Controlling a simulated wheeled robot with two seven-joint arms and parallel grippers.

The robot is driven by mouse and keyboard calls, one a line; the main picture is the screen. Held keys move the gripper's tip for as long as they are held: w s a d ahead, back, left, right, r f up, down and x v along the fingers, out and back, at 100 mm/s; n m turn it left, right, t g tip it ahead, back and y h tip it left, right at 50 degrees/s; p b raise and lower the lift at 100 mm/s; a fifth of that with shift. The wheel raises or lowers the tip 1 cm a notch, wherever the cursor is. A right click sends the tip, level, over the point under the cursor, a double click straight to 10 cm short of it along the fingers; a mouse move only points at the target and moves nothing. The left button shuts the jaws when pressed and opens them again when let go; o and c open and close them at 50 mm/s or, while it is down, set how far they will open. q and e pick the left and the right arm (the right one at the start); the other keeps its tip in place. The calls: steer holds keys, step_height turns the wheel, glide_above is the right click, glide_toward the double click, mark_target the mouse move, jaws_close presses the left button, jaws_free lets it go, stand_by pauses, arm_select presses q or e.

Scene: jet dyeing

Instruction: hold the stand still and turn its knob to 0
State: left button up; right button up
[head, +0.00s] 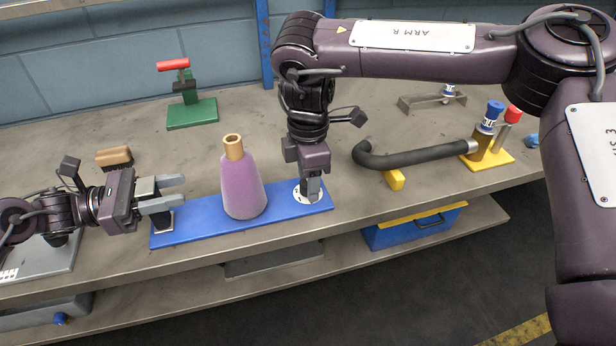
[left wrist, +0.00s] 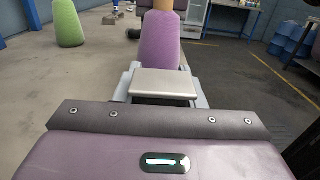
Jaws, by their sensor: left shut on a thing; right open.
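The stand (head: 283,203) is a long blue plate on the bench, with a purple cone-shaped body (head: 243,190) with a tan top upright at its middle. The cone also shows in the left wrist view (left wrist: 160,45). My left gripper (head: 170,192) is shut on the grey-topped block (left wrist: 163,83) at the stand's left end. A white dial (head: 300,193) lies at the stand's right end. My right gripper (head: 311,190) points down over the dial, open. Its fingers hide the knob, so I cannot tell the knob's setting or whether they touch it.
A green base with a red-handled clamp (head: 190,112) stands behind. A brown-topped brush (head: 114,158) lies back left. A black bent pipe (head: 420,157) and a yellow base with blue and red knobs (head: 488,160) are at right. The bench's front edge (head: 250,250) runs close before the stand.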

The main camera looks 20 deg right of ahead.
steer(key=shift+f, duration=0.2)
steer(key=shift+c, duration=0.3)
steer(key=c, duration=0.9)
